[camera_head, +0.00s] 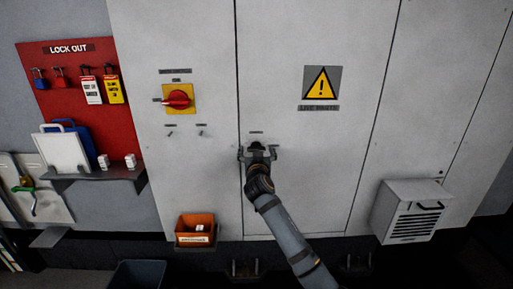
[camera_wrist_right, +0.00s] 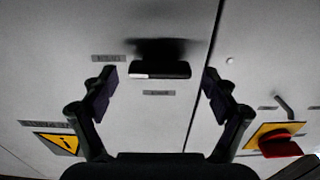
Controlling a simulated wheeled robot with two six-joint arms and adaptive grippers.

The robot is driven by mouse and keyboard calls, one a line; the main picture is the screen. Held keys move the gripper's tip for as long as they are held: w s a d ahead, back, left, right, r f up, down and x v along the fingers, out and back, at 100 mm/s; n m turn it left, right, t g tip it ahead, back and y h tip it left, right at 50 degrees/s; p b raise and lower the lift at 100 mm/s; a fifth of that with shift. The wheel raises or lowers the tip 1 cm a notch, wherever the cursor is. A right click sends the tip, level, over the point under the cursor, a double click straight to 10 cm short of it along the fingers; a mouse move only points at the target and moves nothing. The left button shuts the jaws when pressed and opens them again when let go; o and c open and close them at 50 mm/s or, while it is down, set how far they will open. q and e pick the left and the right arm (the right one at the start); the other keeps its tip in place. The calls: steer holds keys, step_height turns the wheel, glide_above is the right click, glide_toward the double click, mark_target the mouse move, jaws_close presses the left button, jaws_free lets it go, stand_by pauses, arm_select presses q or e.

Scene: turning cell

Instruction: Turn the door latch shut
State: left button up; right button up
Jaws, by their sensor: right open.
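The door latch (camera_wrist_right: 160,70) is a short black handle with a pale end. It lies level across the wrist view, on the pale cabinet door (camera_head: 310,180) beside the door seam. My right gripper (camera_wrist_right: 160,88) is open, with one finger on each side of the latch and a visible gap to both ends. In the head view my right gripper (camera_head: 259,154) is up close to the door and mostly hides the latch. My left gripper is not in view.
A red rotary switch (camera_head: 178,99) on a yellow plate is left of the seam. A warning sign (camera_head: 321,83) is above right. A red lockout board (camera_head: 80,90), an orange bin (camera_head: 195,231) and a vented box (camera_head: 412,211) stand farther out. The door face around the latch is clear.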

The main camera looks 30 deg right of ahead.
steer(key=shift+w, duration=0.15)
steer(key=shift+c, duration=0.4)
steer(key=shift+d, duration=0.1)
steer(key=c, duration=1.1)
